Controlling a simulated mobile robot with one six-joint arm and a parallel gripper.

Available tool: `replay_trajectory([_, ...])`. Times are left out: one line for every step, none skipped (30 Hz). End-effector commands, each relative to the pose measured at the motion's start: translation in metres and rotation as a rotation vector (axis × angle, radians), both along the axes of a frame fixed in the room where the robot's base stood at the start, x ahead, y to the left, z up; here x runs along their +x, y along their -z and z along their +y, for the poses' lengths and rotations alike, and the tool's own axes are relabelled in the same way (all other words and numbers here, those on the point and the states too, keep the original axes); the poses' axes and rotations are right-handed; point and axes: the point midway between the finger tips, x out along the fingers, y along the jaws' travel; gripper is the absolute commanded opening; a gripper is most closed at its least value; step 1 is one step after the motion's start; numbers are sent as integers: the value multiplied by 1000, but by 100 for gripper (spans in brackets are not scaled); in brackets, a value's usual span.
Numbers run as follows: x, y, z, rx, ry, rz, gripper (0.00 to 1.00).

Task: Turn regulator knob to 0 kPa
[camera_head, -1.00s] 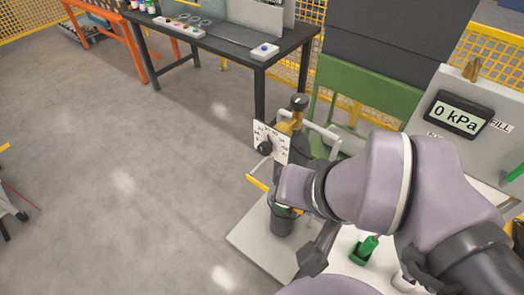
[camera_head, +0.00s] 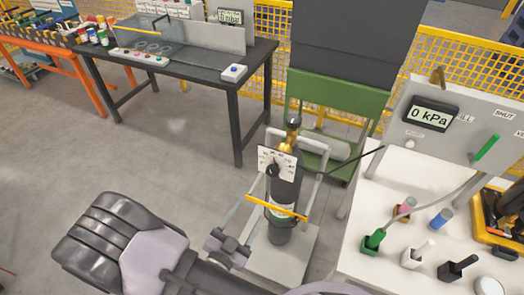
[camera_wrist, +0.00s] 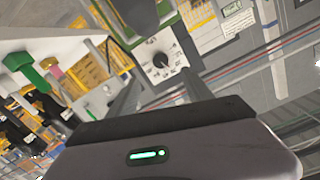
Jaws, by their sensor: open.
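The regulator's white square dial (camera_head: 288,160) with a black knob (camera_head: 272,170) sits on the upper part of a dark gas cylinder (camera_head: 283,190). The dial also shows in the wrist view (camera_wrist: 180,46), its knob (camera_wrist: 161,60) near the middle; the scale is too small to read. The grey pressure display (camera_head: 432,114) at right reads 0 kPa. My gripper (camera_head: 248,203) is open and empty, below and left of the dial, its fingers pointing toward it. In the wrist view, my gripper (camera_wrist: 160,76) has its fingers apart on either side of the knob, with no visible contact.
The cylinder stands in a trolley with a yellow bar (camera_head: 276,207). At right, a white table (camera_head: 350,250) holds coloured fittings and a green-handled valve panel (camera_head: 465,145). A black workbench (camera_head: 190,75) stands behind. A green frame (camera_head: 340,92) is behind the cylinder. Open floor lies left.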

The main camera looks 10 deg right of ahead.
Motion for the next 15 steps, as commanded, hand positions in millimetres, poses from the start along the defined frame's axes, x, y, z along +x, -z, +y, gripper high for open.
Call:
replay_trajectory([-5,-1,0,-48,-12,-13,59])
replay_trajectory([-7,-2,-1,-67,-14,-20,59])
replay_trajectory([-6,-2,-3,-81,-16,-25,59])
replay_trajectory([-3,-2,-5,-85,-15,-26,59])
replay_trajectory([0,-2,-7,-86,-14,-28,59])
replay_trajectory([7,-2,-13,-85,-12,-26,59])
replay_trajectory([13,-2,-18,-85,-10,-26,59])
replay_trajectory([19,-2,-23,-85,-9,-26,59])
replay_trajectory([29,-1,-31,-85,-8,-25,59])
replay_trajectory([37,-1,-37,-84,-8,-26,59])
replay_trajectory([45,-1,-42,-84,-8,-26,59])
replay_trajectory([55,-1,-49,-82,-7,-25,59])
replay_trajectory([62,-2,-55,-83,-8,-26,59])
replay_trajectory([70,-2,-60,-82,-8,-26,59])
replay_trajectory([80,-2,-67,-82,-8,-26,59])
